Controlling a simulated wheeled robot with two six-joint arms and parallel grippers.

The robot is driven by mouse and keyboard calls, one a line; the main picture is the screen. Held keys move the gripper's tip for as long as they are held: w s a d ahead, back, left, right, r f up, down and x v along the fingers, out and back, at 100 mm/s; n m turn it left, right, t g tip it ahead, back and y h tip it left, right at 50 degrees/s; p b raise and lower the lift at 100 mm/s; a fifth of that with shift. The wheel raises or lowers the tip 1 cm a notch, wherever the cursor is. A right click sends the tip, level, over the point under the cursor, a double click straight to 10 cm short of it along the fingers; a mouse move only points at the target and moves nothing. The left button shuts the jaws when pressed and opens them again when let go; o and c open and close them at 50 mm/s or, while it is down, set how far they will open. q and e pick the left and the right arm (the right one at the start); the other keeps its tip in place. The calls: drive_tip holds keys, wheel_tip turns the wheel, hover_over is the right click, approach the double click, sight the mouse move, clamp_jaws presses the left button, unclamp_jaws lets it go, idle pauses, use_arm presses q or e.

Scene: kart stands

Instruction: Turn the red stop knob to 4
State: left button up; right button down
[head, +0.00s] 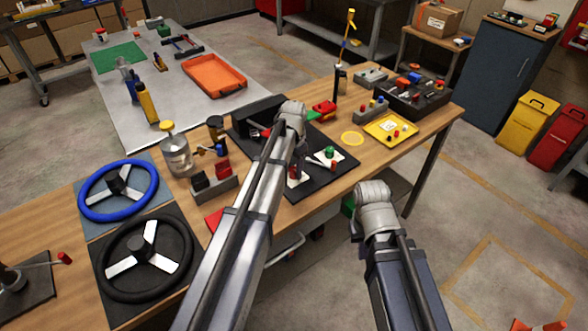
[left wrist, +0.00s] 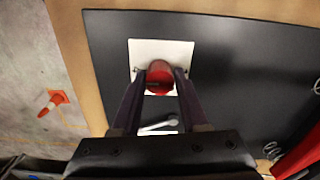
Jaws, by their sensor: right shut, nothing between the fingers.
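The red stop knob (left wrist: 160,78) stands on a white square plate (left wrist: 181,52) fixed to a black panel (left wrist: 240,70). My left gripper (left wrist: 160,82) reaches down over it, one finger on each side, and is shut on the knob. In the head view, my left gripper (head: 294,172) hides most of the knob at the panel's (head: 322,186) left part. The dial marks and number are not readable. My right gripper (head: 357,229) is shut and empty, off the table's front edge, partly hidden by its wrist.
On the same panel are a green knob (head: 329,152) and another small red knob (head: 334,166). A yellow plate (head: 372,127) lies to the right.

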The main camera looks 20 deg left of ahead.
sight(294, 169)
use_arm(q)
drive_tip(key=o, duration=0.3)
drive_tip(key=shift+o, duration=0.2)
wheel_tip(294, 169, up, 8)
drive_tip(key=p, duration=0.8)
drive_tip(key=shift+f, duration=0.1)
drive_tip(key=s+d, duration=0.4)
drive_tip(key=s, duration=0.4)
drive_tip(key=s+d+n, duration=0.1)
drive_tip(key=s+d, duration=0.3)
drive_tip(key=s, duration=0.4)
drive_tip(key=s+d+n+y, duration=0.1)
drive_tip(key=s+d, duration=0.4)
drive_tip(key=s, duration=0.3)
drive_tip(key=shift+s, duration=0.15)
